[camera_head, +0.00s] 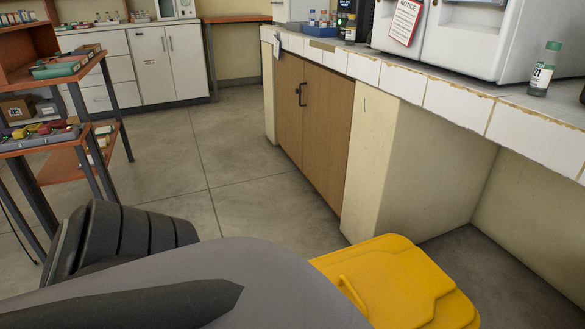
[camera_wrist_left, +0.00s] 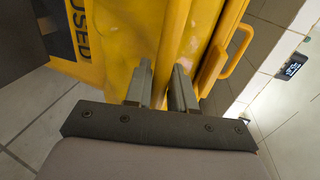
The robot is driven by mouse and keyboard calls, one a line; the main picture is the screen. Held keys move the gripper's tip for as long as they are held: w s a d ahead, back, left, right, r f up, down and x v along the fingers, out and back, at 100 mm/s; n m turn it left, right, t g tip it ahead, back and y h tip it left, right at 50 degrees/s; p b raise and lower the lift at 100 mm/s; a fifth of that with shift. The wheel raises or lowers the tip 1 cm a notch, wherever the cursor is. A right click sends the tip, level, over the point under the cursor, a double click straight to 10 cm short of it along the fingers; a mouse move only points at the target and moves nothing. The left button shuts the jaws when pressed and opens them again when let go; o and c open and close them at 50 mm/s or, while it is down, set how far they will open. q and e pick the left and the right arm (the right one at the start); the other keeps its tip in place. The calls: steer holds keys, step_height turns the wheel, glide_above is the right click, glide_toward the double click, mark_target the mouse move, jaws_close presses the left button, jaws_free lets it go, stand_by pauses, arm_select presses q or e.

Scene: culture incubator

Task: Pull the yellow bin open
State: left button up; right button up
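The yellow bin (camera_head: 398,283) stands on the floor at the lower right of the head view, in front of the counter. Its lid with a raised loop handle shows; my grey arm hides its lower part. In the left wrist view the bin (camera_wrist_left: 120,45) fills the top, with dark lettering at left and a yellow loop handle (camera_wrist_left: 238,50) at right. My left gripper (camera_wrist_left: 162,76) has its fingers apart at the bin, left of that handle, with a yellow ridge between them. Whether they press on it cannot be told. My right gripper is out of view.
A white-tiled counter (camera_head: 450,103) with a bottle (camera_head: 541,70) runs along the right, above a wooden cabinet (camera_head: 314,125). An orange-shelved rack (camera_head: 60,165) stands at left. Tiled floor (camera_head: 220,155) is open between them.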

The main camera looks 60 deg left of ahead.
arm_select(q)
steer(key=shift+o, duration=0.9)
steer(key=p+v, duration=0.1)
steer(key=v, duration=0.6)
steer(key=shift+s+a, duration=0.1)
